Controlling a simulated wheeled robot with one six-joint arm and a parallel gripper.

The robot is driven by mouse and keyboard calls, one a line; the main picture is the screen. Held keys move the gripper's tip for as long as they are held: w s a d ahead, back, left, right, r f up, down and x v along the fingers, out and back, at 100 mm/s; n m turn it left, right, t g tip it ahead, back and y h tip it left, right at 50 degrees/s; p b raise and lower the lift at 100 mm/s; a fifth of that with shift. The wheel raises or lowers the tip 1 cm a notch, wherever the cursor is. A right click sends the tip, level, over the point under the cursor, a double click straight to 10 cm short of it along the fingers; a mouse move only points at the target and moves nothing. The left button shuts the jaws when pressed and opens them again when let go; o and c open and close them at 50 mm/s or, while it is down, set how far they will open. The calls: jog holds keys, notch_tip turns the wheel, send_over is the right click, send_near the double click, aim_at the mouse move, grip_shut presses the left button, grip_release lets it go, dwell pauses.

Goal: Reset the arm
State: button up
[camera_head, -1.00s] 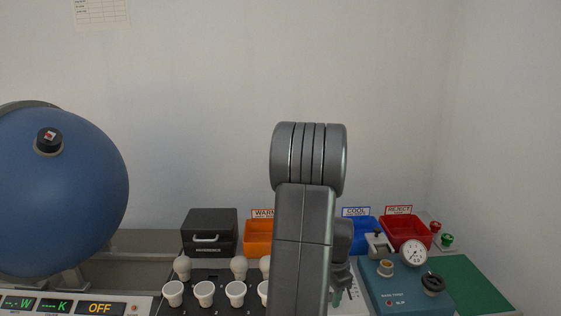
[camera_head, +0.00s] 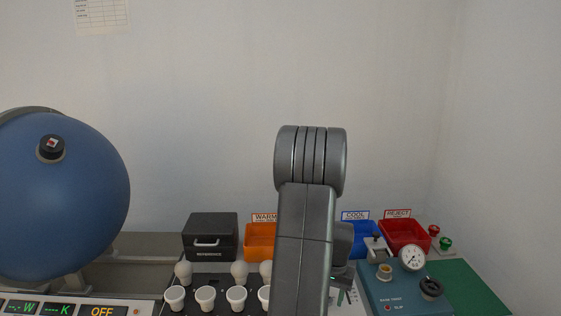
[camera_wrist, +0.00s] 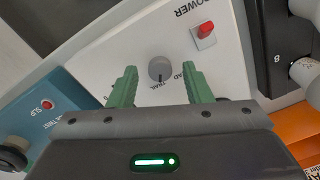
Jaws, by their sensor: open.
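My gripper (camera_wrist: 160,88) shows in the wrist view with its two green fingers apart and nothing between them. It hangs over a white panel (camera_wrist: 125,50) that carries a grey knob (camera_wrist: 160,68) and a red power switch (camera_wrist: 205,30). The knob appears between the fingertips; I cannot tell how far below them it lies. In the head view my arm stands upright in the middle and hides most of the gripper and part of the bench.
A blue sphere (camera_head: 60,195) stands at left. White bulbs (camera_head: 239,272) and white cups (camera_head: 205,298) sit in front of a black reference box (camera_head: 210,237). Orange (camera_head: 260,242), blue (camera_head: 358,238) and red (camera_head: 404,237) bins stand behind. A teal tester (camera_head: 400,297) and green mat (camera_head: 470,285) are at right.

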jog(key=shift+r+n+p, duration=0.1)
jog(key=shift+n+p, duration=0.3)
jog(key=shift+n, duration=0.8)
jog(key=shift+w+r, duration=0.1)
jog(key=shift+r, duration=0.05)
notch_tip(320, 180, up, 8)
jog(key=shift+d+f+b, duration=0.15)
jog(key=shift+f+b, duration=0.05)
jog(key=shift+b, duration=0.15)
